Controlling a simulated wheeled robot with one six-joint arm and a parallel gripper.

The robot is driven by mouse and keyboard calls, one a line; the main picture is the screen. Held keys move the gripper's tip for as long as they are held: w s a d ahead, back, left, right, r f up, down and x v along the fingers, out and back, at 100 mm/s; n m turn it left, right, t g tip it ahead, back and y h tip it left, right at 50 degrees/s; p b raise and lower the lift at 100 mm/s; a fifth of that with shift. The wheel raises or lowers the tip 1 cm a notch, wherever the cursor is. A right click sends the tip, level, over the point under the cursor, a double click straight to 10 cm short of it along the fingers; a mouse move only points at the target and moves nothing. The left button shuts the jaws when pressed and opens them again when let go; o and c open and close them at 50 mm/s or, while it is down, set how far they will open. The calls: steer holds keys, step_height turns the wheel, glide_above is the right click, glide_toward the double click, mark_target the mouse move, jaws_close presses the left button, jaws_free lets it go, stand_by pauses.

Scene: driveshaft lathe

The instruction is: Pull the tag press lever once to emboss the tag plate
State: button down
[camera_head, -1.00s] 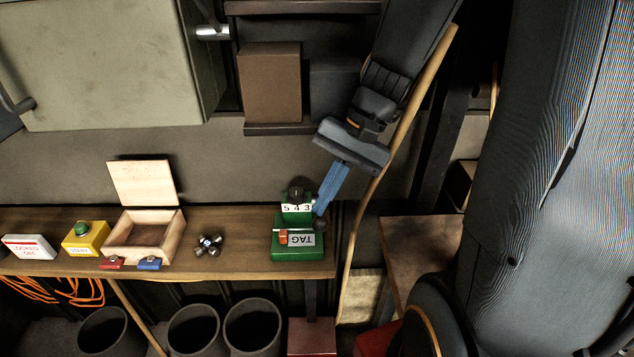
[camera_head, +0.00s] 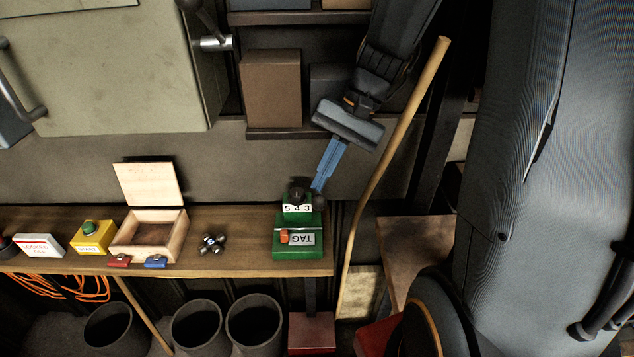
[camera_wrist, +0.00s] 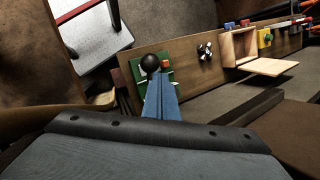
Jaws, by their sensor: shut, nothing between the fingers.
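The green tag press (camera_head: 283,246) stands at the right end of the wooden bench. It has a white number block (camera_head: 297,209) reading 543, an orange piece (camera_head: 284,236) and a white plate marked TAG (camera_head: 301,239). A dark round shape (camera_head: 296,192) shows at its top. My gripper (camera_head: 318,188) is shut and empty, its blue fingers slanting down to the press's upper right. In the wrist view a black ball knob (camera_wrist: 150,63) lies just beyond the fingertips (camera_wrist: 158,76), over the green press (camera_wrist: 137,70). I cannot tell whether they touch.
To the left on the bench are a dark metal cross-shaped part (camera_head: 212,243), an open wooden box (camera_head: 150,230), a yellow button box (camera_head: 92,237) and a white sign block (camera_head: 40,245). A wooden pole (camera_head: 391,150) leans right of my gripper. Bins (camera_head: 253,322) stand below.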

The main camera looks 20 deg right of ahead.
steer(key=shift+w+d+r+p, duration=0.2)
steer(key=shift+w+r+p, duration=0.15)
steer(key=shift+w+r, duration=0.15)
steer(key=shift+w+d+r+p, duration=0.15)
steer(key=shift+w+r+p, duration=0.25)
steer(key=shift+w, duration=0.2)
steer(key=w+r+p, duration=0.1)
steer(key=w, duration=0.1)
steer(key=w+d+r+p, duration=0.1)
steer(key=r, duration=0.1)
steer(key=shift+w+d, duration=0.1)
steer(key=shift+w, duration=0.25)
stand_by(0.6)
